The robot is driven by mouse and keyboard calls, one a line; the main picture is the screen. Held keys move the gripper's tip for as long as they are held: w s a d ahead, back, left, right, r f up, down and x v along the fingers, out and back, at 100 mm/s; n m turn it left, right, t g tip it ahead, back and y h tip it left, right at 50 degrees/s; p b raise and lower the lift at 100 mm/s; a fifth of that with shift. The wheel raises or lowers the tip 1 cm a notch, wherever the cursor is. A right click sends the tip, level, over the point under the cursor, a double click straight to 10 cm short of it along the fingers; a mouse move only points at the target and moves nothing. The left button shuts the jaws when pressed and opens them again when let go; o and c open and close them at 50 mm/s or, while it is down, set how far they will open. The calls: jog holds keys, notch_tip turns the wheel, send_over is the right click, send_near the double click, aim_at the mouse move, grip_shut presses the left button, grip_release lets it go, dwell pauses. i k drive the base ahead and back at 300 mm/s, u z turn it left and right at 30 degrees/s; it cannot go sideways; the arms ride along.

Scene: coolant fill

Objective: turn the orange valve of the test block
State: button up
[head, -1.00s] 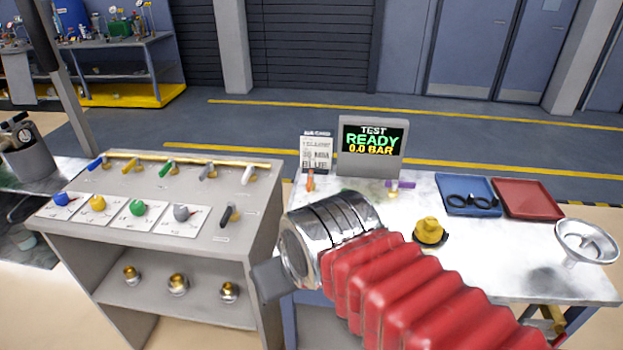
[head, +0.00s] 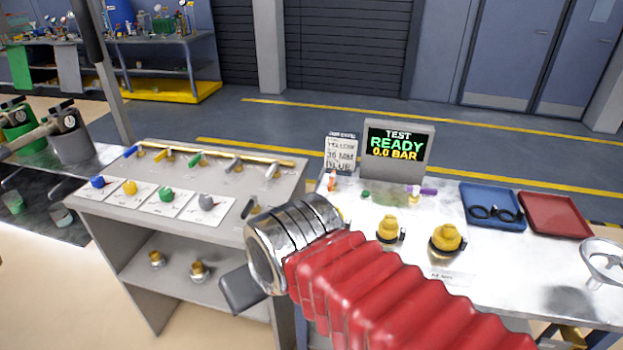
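A small orange handle (head: 332,181) stands upright at the back left of the white table, in front of a printed card and left of the test screen (head: 396,152). The screen reads "TEST READY 0.0 BAR". The body under the handle is partly hidden by my arm. My arm, with a red bellows sleeve and a metal collar, crosses the lower middle. Only one dark grey finger of my gripper (head: 241,290) shows, low at the table's left end and apart from the orange handle. The rest of the gripper is hidden, so its opening does not show.
Two yellow fittings (head: 447,238) stand on the table right of my arm. A blue tray (head: 478,222) holds black rings, beside a red tray (head: 556,228). A metal funnel (head: 604,262) is at the right. A grey valve stand (head: 120,208) with coloured levers is left.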

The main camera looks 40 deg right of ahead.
aim_at(332, 177)
jog(key=u, duration=1.15)
jog(key=k, duration=0.8)
jog(key=z, duration=1.2)
jog(key=i, duration=0.9)
